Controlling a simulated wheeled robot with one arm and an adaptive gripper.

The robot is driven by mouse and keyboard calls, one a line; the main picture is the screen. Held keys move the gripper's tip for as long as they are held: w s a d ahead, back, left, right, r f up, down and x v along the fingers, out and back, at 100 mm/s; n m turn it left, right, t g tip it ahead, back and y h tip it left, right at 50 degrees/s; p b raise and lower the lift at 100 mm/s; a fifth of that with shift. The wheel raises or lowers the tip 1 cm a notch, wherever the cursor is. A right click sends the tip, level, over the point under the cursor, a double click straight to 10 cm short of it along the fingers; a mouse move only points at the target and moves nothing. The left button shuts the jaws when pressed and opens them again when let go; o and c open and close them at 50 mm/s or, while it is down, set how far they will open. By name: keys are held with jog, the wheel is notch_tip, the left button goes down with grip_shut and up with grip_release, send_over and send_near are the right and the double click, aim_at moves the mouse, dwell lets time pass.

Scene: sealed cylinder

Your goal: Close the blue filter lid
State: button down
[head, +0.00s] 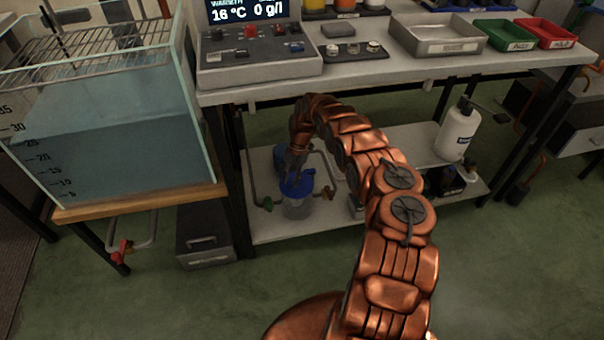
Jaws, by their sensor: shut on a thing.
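The blue filter lid (304,184) is on top of a clear filter canister (297,208) on the lower shelf, under the bench. My copper arm arches over and reaches down to it from above. My gripper (295,177) is small and dark in the head view, with its fingers at the top of the lid. It is shut on the lid, and the fingers cover part of it. Whether the lid sits fully down on the canister is too small to tell.
A glass water tank (100,130) stands at the left. A white jug (458,130) stands on the lower shelf (400,138) at the right. The bench top (370,72) overhangs the shelf. A grey box (205,235) is on the floor.

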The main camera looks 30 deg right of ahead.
jog(key=shift+s+f, duration=0.1)
jog(key=shift+s, duration=0.15)
jog(key=c, duration=0.9)
grip_release()
jog(key=shift+w, duration=0.1)
jog(key=shift+v, duration=0.75)
jog(key=v, duration=0.6)
